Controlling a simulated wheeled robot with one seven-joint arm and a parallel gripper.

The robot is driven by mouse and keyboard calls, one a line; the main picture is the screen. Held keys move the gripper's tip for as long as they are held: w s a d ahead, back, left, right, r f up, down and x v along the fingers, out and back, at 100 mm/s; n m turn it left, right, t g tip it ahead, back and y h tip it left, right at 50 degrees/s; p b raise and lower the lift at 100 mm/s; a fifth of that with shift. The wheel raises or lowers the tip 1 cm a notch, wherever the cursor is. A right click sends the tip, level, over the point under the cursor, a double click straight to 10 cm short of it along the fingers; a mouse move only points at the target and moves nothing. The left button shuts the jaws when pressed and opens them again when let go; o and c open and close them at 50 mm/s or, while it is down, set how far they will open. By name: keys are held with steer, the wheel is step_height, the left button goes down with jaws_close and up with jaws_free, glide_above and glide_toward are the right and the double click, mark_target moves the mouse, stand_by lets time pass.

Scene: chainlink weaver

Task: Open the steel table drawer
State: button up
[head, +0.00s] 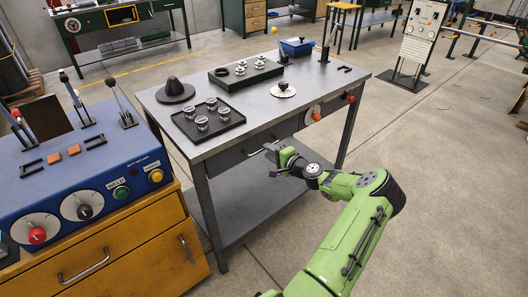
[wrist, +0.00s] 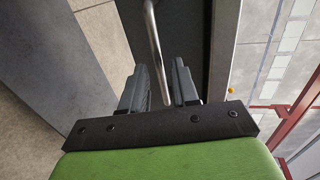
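The steel table (head: 300,88) stands in the middle of the head view. Its dark drawer front (head: 236,158) is below the top and looks flush with the frame. A pale bar handle (head: 256,152) crosses the drawer front, its right part hidden by my gripper (head: 272,151). In the wrist view, the handle (wrist: 154,38) runs down into the gap of my gripper (wrist: 163,76), in front of the dark drawer front (wrist: 187,38). The two fingers are apart, one on each side of the bar. I cannot tell whether either touches it.
Knobs (head: 315,112) sit right of the drawer. A blue control console (head: 90,170) on a yellow cabinet (head: 130,245) is close at left.

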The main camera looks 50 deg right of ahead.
steer(key=x, duration=0.4)
steer(key=shift+b, duration=0.3)
steer(key=shift+s, duration=0.1)
jaws_close()
